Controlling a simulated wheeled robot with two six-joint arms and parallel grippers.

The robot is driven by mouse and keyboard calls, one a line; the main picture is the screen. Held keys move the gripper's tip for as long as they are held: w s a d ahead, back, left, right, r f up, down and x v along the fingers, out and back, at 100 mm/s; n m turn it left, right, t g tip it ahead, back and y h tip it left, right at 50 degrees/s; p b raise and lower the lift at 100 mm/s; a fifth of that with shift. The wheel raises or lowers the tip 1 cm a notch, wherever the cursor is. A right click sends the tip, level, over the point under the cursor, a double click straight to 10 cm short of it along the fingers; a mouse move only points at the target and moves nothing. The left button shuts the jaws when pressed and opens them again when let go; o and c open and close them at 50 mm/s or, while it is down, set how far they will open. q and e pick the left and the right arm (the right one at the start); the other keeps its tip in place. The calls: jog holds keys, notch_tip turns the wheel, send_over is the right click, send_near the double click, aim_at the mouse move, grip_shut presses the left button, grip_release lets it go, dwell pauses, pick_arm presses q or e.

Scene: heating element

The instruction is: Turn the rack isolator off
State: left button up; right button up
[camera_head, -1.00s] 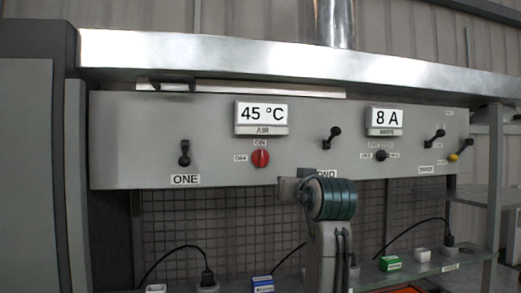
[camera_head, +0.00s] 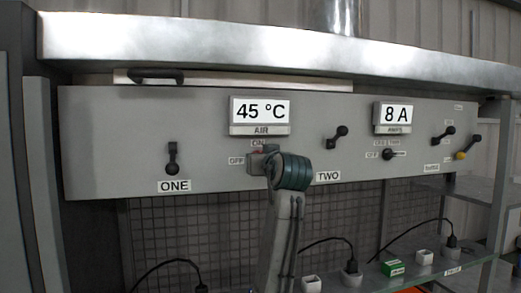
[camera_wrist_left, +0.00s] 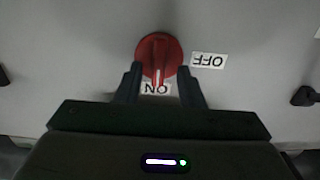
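A red rotary knob (camera_wrist_left: 159,56) sits on the grey panel (camera_head: 110,130) in the left wrist view. Its white mark points at the ON label (camera_wrist_left: 157,89). An OFF label (camera_wrist_left: 208,60) is beside it, and the view is upside down. My left gripper (camera_wrist_left: 158,72) is open, with one finger on each side of the knob's lower part in the picture; I cannot tell whether they touch it. In the head view the gripper (camera_head: 266,158) hides most of the knob. No label reading "rack isolator" is legible. My right gripper is not in view.
Black levers ONE (camera_head: 172,158) and TWO (camera_head: 336,137) flank the knob. A black knob (camera_head: 389,154), another black lever (camera_head: 444,135) and a yellow-tipped lever (camera_head: 467,147) are further right. A metal ledge (camera_head: 200,48) juts out above the panel. A glass shelf (camera_head: 430,271) holds plugs below.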

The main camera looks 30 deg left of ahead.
pick_arm(q)
jog(key=shift+d+r, duration=0.25)
jog(key=shift+r, duration=0.1)
jog(key=shift+w+a+f, duration=0.15)
jog(key=shift+w+a, duration=0.05)
jog(key=shift+a, duration=0.1)
grip_shut()
jog(key=shift+s+a+f+n+b, duration=0.15)
jog(key=shift+f+n+b, duration=0.15)
jog(key=shift+n+b, duration=2.65)
jog(key=shift+s+a+f+n+b, duration=0.15)
jog(key=shift+f+n+b, duration=0.15)
jog(key=shift+n+b, duration=2.6)
jog(key=shift+s+a+f+n+b, duration=0.15)
jog(key=shift+f+n+b, duration=0.15)
jog(key=shift+n+b, duration=2.65)
